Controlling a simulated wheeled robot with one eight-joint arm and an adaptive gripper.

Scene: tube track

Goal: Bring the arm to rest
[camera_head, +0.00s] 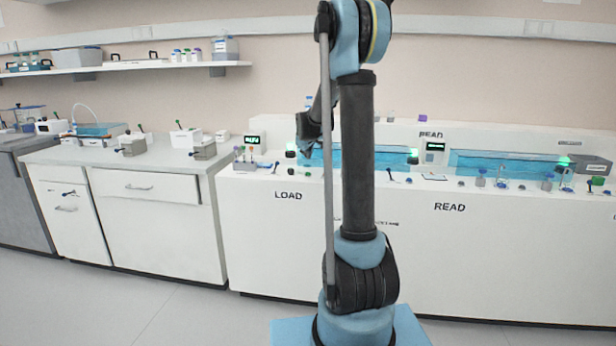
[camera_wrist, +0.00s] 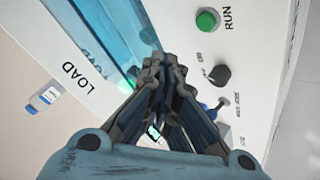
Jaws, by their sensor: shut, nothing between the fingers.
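My arm stands upright in the middle of the camera_head view, bent over at its top joint. Its far part hangs behind the upright link, towards the LOAD bench. My gripper (camera_wrist: 164,68) fills the middle of the camera_wrist view, with its dark fingers drawn together and nothing seen between them. It is over the bench top, close to the LOAD label (camera_wrist: 82,77) and a blue channel (camera_wrist: 118,40). In the camera_head view the fingertips are mostly hidden, so the gap to the bench cannot be told.
The white LOAD and READ bench (camera_head: 480,255) stands behind my arm, with small vials and blue channels on top. A green RUN button (camera_wrist: 207,20) and a black knob (camera_wrist: 217,75) lie right of my gripper. A white counter (camera_head: 150,170) stands left; the floor in front is clear.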

